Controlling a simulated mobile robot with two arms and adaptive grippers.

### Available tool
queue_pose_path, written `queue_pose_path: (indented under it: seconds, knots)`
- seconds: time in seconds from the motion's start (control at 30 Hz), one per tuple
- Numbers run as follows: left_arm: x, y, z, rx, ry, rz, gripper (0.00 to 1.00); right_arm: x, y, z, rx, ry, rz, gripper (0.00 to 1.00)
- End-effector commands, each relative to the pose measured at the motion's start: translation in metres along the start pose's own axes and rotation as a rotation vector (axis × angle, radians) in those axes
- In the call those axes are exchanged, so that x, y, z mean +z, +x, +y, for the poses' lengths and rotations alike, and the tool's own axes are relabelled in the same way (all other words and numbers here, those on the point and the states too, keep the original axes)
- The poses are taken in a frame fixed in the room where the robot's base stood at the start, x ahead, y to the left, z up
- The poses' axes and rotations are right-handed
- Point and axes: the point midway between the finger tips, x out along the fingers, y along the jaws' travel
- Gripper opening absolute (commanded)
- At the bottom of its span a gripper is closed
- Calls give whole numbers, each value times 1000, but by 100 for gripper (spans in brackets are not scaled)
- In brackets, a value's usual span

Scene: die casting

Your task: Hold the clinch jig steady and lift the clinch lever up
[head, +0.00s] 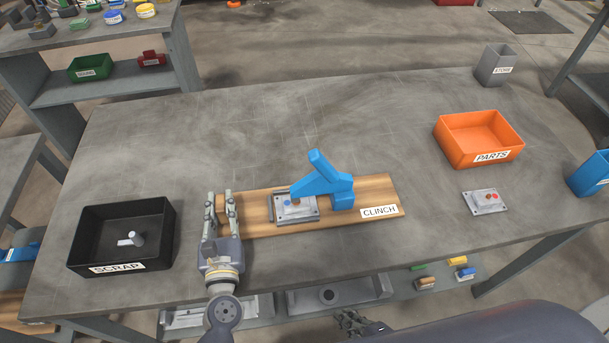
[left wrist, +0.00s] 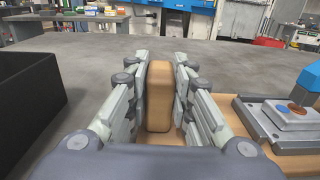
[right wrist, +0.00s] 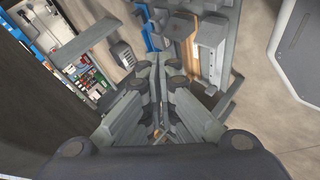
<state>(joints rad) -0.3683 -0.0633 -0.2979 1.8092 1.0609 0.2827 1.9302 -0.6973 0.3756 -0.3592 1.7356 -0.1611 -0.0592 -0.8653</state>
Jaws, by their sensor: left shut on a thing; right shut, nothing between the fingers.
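The clinch jig is a wooden board (head: 372,188) labelled CLINCH, lying on the grey table. A blue clinch lever (head: 319,162) stands on it, its handle tilted up and leftward. Its arm reaches over a metal plate (head: 301,213) with a blue and a copper spot; the plate also shows in the left wrist view (left wrist: 290,116). My left gripper (head: 219,197) is shut on an upright wooden block (left wrist: 159,95) at the board's left end. My right gripper (head: 347,318) is below the table's front edge, away from the lever; its fingers (right wrist: 157,62) are together and empty.
A black SCRAP bin (head: 85,235) holding a light part stands left of my left gripper. An orange PARTS bin (head: 450,147), a loose metal plate (head: 484,202) and a grey STORE bin (head: 492,64) are on the right. The table behind the jig is clear.

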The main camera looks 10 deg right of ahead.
Motion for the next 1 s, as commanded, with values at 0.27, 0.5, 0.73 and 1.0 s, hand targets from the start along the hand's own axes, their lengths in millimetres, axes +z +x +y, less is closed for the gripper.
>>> queue_pose_path:
  seconds: [0.27, 0.5, 0.73, 1.0]
  knots:
    - [-3, -1, -2, -6, -2, 7, 0, -108, -64, 87, 198, -325, 208, 0]
    - [-3, -1, -2, -6, -2, 7, 0, -192, -122, 184, 440, -630, 245, 0]
    - [-3, -1, -2, -6, -1, 7, 0, -188, -104, 263, 522, -850, -52, 0]
    - [-3, -1, -2, -5, -1, 6, 0, -178, -95, 291, 520, -890, -181, 0]
